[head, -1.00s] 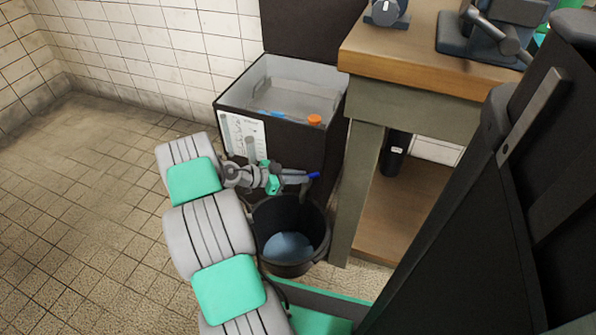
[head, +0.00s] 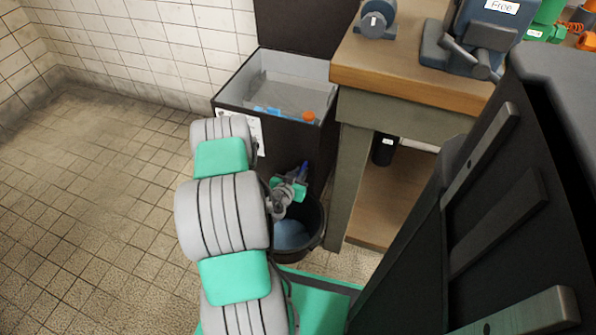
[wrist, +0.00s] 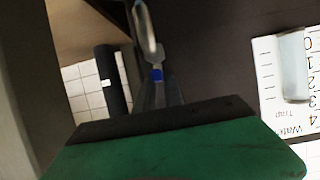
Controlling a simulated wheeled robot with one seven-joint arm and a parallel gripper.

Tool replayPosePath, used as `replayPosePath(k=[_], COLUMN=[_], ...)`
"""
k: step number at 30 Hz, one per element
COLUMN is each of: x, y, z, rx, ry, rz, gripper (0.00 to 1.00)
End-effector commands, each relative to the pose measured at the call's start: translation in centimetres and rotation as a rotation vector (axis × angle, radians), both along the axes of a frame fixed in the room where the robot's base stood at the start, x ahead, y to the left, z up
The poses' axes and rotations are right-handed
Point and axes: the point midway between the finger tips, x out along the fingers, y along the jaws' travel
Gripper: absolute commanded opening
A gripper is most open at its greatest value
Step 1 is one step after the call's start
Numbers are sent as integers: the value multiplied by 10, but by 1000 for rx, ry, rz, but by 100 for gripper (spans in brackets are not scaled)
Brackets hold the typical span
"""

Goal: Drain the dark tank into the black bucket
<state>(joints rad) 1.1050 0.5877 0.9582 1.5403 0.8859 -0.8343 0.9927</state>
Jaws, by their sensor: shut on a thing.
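The dark tank (head: 300,145) stands against the wall with its lid up. Its light interior holds a blue thing and an orange thing (head: 308,116). A white gauge card (wrist: 290,75) with numbers is on its front. A metal spout or valve part (wrist: 147,30) shows in the wrist view. My gripper (head: 299,179) is at the tank's lower front, shut on a blue lever (head: 304,167); a bit of blue shows between the fingers in the wrist view (wrist: 157,75). The black bucket (head: 313,228) stands below, with bluish liquid in it, partly hidden by my arm.
A wooden workbench (head: 400,75) stands right of the tank, with a vise (head: 480,40) and a grey device (head: 376,20) on top. A black cylinder (head: 385,150) is beneath it. The tiled floor at left is clear.

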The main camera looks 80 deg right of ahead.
Motion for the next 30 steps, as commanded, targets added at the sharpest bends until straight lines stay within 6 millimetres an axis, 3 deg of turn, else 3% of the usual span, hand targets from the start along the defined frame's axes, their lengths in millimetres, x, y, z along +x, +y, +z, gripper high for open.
replayPosePath(k=[19, 20, 21, 27, 30], x=[-2, -2, -2, 0, 0], y=[-3, -3, -3, -2, -1], z=[2, 2, 2, 1, 1], rx=[-6, -6, -6, -4, -3], ry=[2, 2, 2, 1, 0], rz=[52, 52, 52, 56, 57], gripper=[0, 15, 18, 35, 35])
